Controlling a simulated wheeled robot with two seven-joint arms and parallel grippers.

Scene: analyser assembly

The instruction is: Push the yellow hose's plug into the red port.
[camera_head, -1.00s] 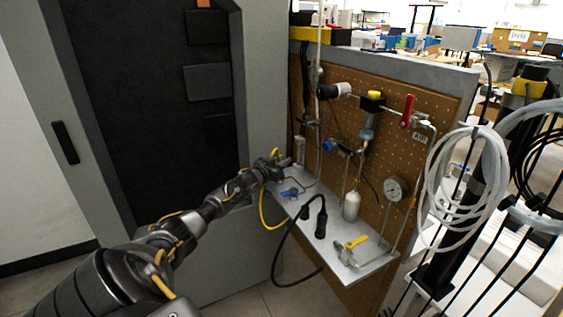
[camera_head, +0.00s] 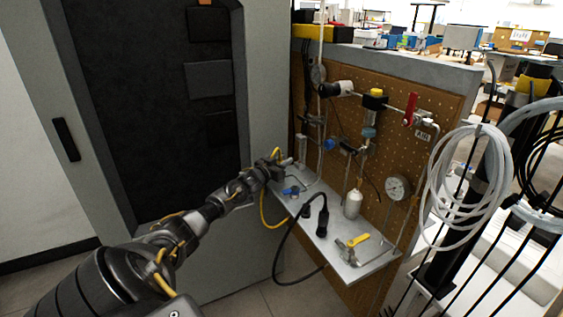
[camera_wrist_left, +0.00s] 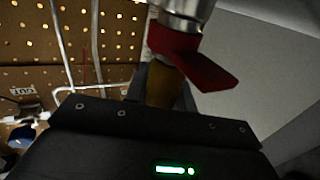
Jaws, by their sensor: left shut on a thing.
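My left gripper (camera_head: 277,165) is at the far left end of the metal shelf, by the cabinet's edge. The yellow hose (camera_head: 265,212) hangs in a loop below it. In the left wrist view, a dim yellow-brown piece (camera_wrist_left: 163,88), which looks like the hose's plug, is held between the fingers. Directly beyond it is a silver metal cylinder (camera_wrist_left: 186,8) with a red flag-like part (camera_wrist_left: 195,58), apparently the red port. The plug's far end meets or overlaps the red part; I cannot tell how deep it sits. My right gripper is not in view.
The metal shelf (camera_head: 370,266) carries a blue-handled valve (camera_head: 291,191), a black plug (camera_head: 323,222) on a black cable and a yellow-handled valve (camera_head: 358,239). Behind it stands a pegboard (camera_head: 430,165) with pipes and a gauge (camera_head: 397,187). The grey cabinet (camera_head: 262,90) stands left.

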